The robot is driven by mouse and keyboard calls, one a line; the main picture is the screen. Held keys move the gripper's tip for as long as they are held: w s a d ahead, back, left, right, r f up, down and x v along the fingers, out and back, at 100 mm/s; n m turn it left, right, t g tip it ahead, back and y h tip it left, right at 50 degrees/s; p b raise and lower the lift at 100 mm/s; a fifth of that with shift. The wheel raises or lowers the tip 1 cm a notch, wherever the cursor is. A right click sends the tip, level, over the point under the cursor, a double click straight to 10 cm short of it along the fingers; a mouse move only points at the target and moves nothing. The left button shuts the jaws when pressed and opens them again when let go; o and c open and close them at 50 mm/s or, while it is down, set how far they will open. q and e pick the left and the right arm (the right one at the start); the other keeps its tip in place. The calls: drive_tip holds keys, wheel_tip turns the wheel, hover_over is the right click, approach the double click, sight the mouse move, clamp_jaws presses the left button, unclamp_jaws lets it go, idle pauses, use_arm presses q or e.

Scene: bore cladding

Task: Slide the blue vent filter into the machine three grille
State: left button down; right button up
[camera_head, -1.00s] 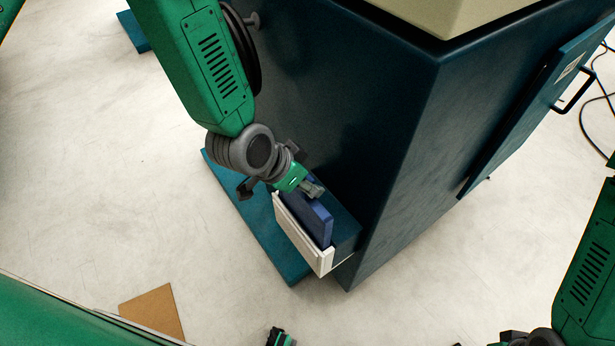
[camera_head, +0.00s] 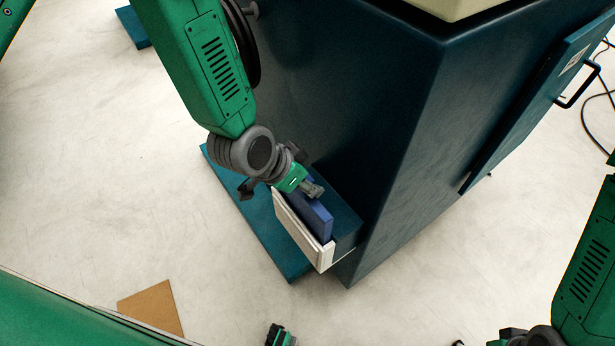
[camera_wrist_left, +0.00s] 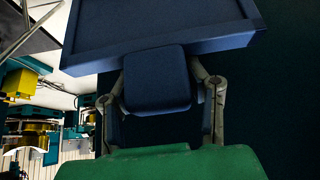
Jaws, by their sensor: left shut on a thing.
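The blue vent filter (camera_head: 311,211) stands upright at the white-fronted grille (camera_head: 302,232) low on the dark teal machine. It sits between the white front and the machine wall, with its top edge showing above; its lower part is hidden. My left gripper (camera_head: 312,190) is shut on the filter's blue grip block, at the end of the filter farther from the camera. In the left wrist view the fingers (camera_wrist_left: 160,85) close on both sides of that block, with the filter's framed panel (camera_wrist_left: 160,25) beyond. My right gripper (camera_head: 525,338) shows only partly at the bottom right; its fingers cannot be made out.
The large teal machine (camera_head: 390,150) fills the middle and right, with a handled door (camera_head: 535,105) on its right side. A teal base plate (camera_head: 255,215) lies beneath the grille. A brown sheet (camera_head: 152,308) lies on the pale, mostly clear floor.

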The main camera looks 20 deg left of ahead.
use_arm(q)
drive_tip(key=shift+f+b, duration=2.75)
drive_tip(key=shift+f, duration=1.45)
drive_tip(key=c, duration=0.8)
unclamp_jaws()
drive_tip(key=shift+s+a+r, duration=0.1)
drive_tip(key=shift+r, duration=0.2)
drive_tip(key=v, duration=1.1)
drive_tip(key=shift+s+a+r, duration=0.1)
drive_tip(key=shift+a, duration=0.05)
